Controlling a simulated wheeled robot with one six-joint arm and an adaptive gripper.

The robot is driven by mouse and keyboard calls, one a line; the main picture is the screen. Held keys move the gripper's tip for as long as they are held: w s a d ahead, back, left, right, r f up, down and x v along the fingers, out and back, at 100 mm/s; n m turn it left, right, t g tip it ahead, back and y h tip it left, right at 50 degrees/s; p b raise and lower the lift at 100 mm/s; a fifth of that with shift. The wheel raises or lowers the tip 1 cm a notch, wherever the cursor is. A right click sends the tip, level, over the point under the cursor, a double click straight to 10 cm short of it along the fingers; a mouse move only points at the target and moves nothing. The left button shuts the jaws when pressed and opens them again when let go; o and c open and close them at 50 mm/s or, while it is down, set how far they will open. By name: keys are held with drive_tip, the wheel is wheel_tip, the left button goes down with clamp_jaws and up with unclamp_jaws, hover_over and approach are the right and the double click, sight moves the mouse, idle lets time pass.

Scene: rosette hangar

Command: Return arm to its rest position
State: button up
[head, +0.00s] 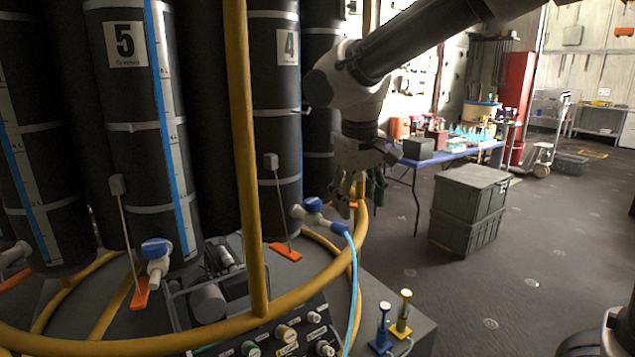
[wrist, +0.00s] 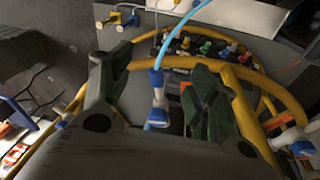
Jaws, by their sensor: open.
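My gripper (head: 347,200) hangs at the end of my arm in the head view, pointing down just right of the bottle marked 4 (head: 275,90). In the wrist view its two green-lined fingers (wrist: 160,95) stand wide apart with nothing held between them. A spigot with a blue handle (head: 313,205) sits close to the left of the fingers, with a light blue tube (head: 352,265) running down from it. In the wrist view the blue-and-white spigot (wrist: 157,100) shows between and beyond the fingers. I cannot tell whether a finger touches it.
A yellow ring frame (head: 250,150) surrounds several dark bottles, including one marked 5 (head: 130,100). Blue and yellow fittings (head: 402,310) stand on the base's right corner. A blue table (head: 440,158) with lab items and grey crates (head: 468,205) stand behind. Open floor lies right.

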drive_tip(key=s+d+m, duration=0.1)
drive_tip(key=s+d, duration=0.5)
drive_tip(key=d, duration=0.3)
drive_tip(key=s+d+m+t, duration=0.1)
drive_tip(key=s+d+m, duration=0.1)
drive_tip(key=s+d, duration=0.4)
drive_tip(key=s+d+m+t, duration=0.1)
drive_tip(key=s+d, duration=0.5)
drive_tip(key=d, duration=0.7)
drive_tip(key=shift+s+d+m+y, duration=0.2)
drive_tip(key=shift+m+y, duration=0.1)
drive_tip(key=shift+m, duration=0.4)
